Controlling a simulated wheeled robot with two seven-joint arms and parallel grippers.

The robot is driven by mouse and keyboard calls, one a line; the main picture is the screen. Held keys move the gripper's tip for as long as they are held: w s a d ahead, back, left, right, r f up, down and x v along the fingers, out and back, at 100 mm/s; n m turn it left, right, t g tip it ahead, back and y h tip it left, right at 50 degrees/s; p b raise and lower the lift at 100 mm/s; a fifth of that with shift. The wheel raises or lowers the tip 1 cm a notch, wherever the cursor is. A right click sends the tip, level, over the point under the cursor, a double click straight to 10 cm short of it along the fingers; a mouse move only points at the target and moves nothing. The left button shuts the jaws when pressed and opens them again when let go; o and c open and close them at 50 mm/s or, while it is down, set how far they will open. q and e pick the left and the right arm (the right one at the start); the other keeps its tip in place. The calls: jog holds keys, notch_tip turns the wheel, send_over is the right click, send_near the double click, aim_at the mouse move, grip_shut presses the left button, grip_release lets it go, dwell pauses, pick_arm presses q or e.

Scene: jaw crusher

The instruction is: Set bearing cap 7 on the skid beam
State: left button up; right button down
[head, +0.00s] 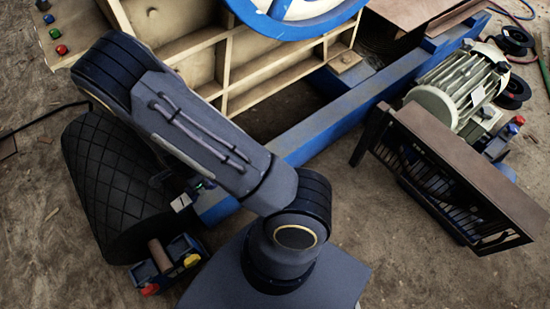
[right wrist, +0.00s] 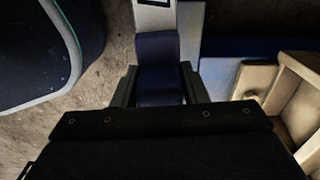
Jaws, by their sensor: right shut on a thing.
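My right gripper (right wrist: 158,70) is shut on a dark blue block (right wrist: 160,88), which I take to be bearing cap 7; no number on it is readable. A white piece (right wrist: 152,18) with a dark mark shows just beyond it. The blue skid beam (head: 335,128) runs diagonally through the head view, under the cream crusher body (head: 255,70). My arm hides part of the beam and most of the right gripper there. A small white-faced part (head: 181,203) shows below the arm, beside the beam's near end. My left gripper is in neither view.
A black diamond-patterned drum (head: 105,175) lies left of the beam's near end. A blue part with red and yellow ends and a brown cylinder (head: 160,255) sits below it. A motor (head: 455,90) and a brown-topped guard (head: 460,175) stand at right. Dirt floor lies between.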

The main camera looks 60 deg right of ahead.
jog(key=shift+f+m, duration=0.3)
jog(key=shift+f, duration=0.1)
jog(key=d+f+b, duration=0.1)
jog(key=d, duration=0.1)
jog(key=d+f+b, duration=0.1)
jog(key=d, duration=0.2)
jog(key=d+f+b, duration=0.2)
jog(key=d, duration=0.1)
jog(key=shift+d, duration=0.1)
jog(key=d+f+b, duration=0.3)
jog(key=d+f, duration=0.2)
jog(key=shift+d+f+b, duration=0.2)
jog(key=shift+f+b, duration=0.05)
jog(key=shift+b, duration=0.1)
jog(key=shift+d+f+b, duration=0.2)
jog(key=shift+f+b, duration=0.55)
jog(key=shift+f, duration=0.9)
jog(key=shift+f, duration=0.1)
jog(key=c, duration=0.9)
grip_release()
jog(key=shift+s, duration=0.1)
jog(key=shift+o, duration=0.2)
